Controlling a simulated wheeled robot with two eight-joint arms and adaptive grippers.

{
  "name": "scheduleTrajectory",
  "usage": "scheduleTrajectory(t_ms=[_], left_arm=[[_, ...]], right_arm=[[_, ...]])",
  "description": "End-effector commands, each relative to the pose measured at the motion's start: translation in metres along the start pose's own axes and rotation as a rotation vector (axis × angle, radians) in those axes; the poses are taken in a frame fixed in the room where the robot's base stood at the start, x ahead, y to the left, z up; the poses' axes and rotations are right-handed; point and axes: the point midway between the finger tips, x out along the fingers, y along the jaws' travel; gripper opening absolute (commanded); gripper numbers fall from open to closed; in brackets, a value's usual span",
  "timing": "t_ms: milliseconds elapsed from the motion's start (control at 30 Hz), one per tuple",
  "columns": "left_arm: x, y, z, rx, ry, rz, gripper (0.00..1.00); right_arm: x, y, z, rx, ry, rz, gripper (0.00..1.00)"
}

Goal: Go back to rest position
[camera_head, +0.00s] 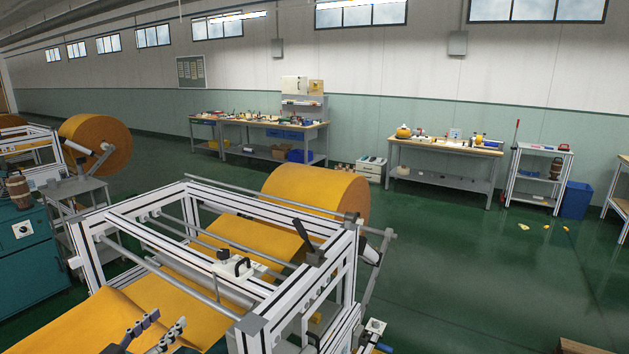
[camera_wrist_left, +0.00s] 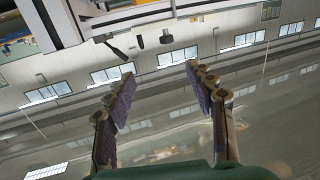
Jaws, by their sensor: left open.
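My left gripper (camera_head: 157,332) shows at the bottom of the head view, low and left of centre, in front of the orange felt sheet (camera_head: 75,322). In the left wrist view its two fingers (camera_wrist_left: 162,86) stand wide apart with nothing between them. The felt runs from a large orange roll (camera_head: 318,192) through a white-and-black metal frame (camera_head: 250,323). I cannot tell how far the gripper is from the felt. My right gripper does not show.
Teal cabinet (camera_head: 30,262) stands at the left, near a second felt roll (camera_head: 95,144). Workbenches (camera_head: 440,147) with tools line the back wall. A shelf cart (camera_head: 538,178) and blue bin (camera_head: 576,200) stand at the right. Green floor (camera_head: 470,260) right of the frame is mostly clear.

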Motion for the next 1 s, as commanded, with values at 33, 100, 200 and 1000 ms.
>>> scheduleTrajectory(t_ms=[33, 100, 200, 1000], left_arm=[[0.002, 0.008, 0.003, -0.008, -0.021, 0.012, 0.55], [0.005, 0.018, 0.007, -0.025, -0.053, 0.026, 0.55], [0.008, 0.035, 0.014, -0.049, -0.107, 0.046, 0.55], [-0.107, 0.201, 0.132, -0.141, -0.890, -0.194, 0.55]], right_arm=[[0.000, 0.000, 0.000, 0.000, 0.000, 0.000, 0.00], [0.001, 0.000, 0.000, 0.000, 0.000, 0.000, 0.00], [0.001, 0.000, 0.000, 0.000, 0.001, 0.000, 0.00], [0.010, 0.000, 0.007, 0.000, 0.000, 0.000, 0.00]])
